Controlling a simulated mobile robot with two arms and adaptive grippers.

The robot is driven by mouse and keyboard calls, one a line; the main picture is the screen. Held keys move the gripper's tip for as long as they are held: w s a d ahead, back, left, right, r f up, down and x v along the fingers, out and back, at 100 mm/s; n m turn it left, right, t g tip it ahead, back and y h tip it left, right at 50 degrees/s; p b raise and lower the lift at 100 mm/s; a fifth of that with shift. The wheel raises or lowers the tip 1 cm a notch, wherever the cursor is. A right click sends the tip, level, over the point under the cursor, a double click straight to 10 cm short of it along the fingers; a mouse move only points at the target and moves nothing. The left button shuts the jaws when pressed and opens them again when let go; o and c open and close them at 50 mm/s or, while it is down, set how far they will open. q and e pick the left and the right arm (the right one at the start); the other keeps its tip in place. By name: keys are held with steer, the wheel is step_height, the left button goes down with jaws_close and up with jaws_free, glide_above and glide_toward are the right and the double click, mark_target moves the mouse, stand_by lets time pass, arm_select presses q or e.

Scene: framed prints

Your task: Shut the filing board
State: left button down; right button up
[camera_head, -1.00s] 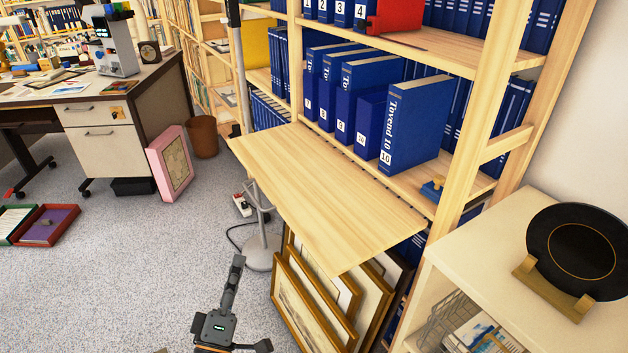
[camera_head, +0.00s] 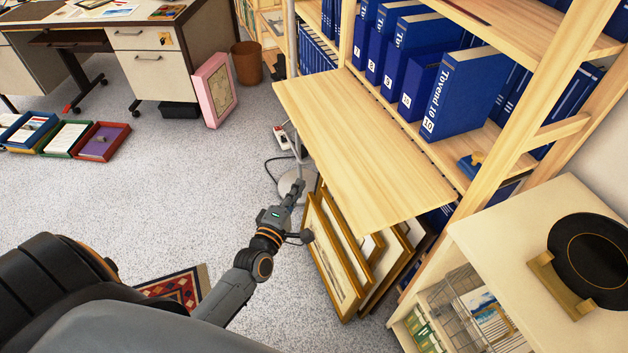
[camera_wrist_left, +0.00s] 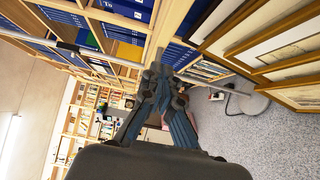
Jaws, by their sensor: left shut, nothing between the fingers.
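The filing board (camera_head: 360,150) is a pale wooden flap. It is open, sticking out roughly level from the bookshelf at the height of the row of blue binders. My left gripper (camera_head: 299,186) is shut and empty. In the head view it appears just left of the board's outer edge, over the floor and close to the framed prints; it looks lower than the board, and I see no contact. In the left wrist view its closed fingers (camera_wrist_left: 160,76) point toward the shelves. My right gripper is not in view.
Framed prints (camera_head: 338,262) lean beneath the board. Blue binders (camera_head: 465,90) stand behind it, with a blue stamp-like object (camera_head: 471,164) at right. A white cabinet (camera_head: 500,225) holds a black plate (camera_head: 588,250). A stand base (camera_head: 297,184) is beside the gripper.

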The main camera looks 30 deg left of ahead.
mark_target(320, 171)
arm_select(q)
steer(key=shift+w+d, duration=0.65)
steer(key=shift+w, duration=0.35)
steer(key=shift+w+d, duration=0.6)
steer(key=shift+w, duration=0.35)
